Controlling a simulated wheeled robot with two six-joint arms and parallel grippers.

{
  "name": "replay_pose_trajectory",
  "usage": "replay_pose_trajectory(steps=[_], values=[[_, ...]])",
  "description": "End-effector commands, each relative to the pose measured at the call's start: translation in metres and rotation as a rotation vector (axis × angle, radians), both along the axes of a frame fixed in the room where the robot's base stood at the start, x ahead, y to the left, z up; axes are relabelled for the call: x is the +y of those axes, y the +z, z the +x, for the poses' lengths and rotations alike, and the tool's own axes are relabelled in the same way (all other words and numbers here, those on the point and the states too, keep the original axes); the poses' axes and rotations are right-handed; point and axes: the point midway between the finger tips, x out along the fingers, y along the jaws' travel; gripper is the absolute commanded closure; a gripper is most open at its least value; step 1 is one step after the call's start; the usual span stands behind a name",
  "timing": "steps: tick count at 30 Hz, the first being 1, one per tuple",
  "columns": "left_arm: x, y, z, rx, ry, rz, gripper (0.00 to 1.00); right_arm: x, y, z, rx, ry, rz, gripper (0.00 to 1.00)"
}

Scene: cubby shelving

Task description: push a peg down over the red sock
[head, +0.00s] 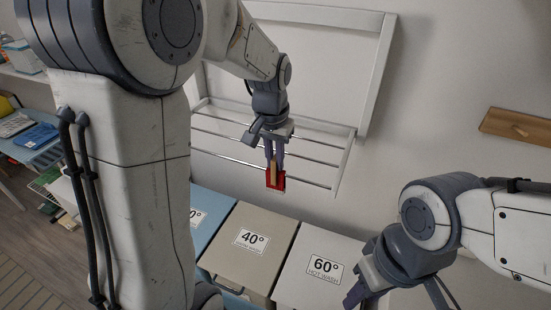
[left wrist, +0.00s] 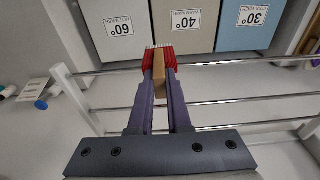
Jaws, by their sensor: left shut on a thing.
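My left gripper (head: 274,160) is shut on a wooden peg (head: 273,172) and points down at the drying rack (head: 345,165). The peg also shows between the fingers in the left wrist view (left wrist: 159,84). The red sock (head: 280,184) is a small red patch around the peg's lower end, by the front rail. In the left wrist view the red (left wrist: 163,56) shows at both fingertips (left wrist: 159,72). The fingers hide part of the sock, and I cannot tell whether the peg straddles it. My right gripper (head: 357,290) is low at the right, partly out of frame.
Laundry bins with lids marked 40° (head: 243,256) and 60° (head: 328,246), plus a blue one (head: 205,205), stand below the rack. A wooden peg rail (head: 518,127) is on the right wall. A cluttered table (head: 50,155) stands at the left.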

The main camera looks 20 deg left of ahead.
Motion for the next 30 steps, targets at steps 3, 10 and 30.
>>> replay_pose_trajectory(steps=[3, 10, 30], values=[[0.0, 0.0, 0.0, 0.0, 0.0, 0.0, 0.65, 0.0, 0.0, 0.0, 0.0, 0.0, 0.0, 0.6], [0.0, 0.0, 0.0, 0.0, 0.0, 0.0, 0.49, 0.0, 0.0, 0.0, 0.0, 0.0, 0.0, 0.6], [0.0, 0.085, -0.009, -0.005, 0.0, 0.0, 0.49, 0.0, -0.017, 0.0, 0.0, -0.003, 0.0, 0.6]])
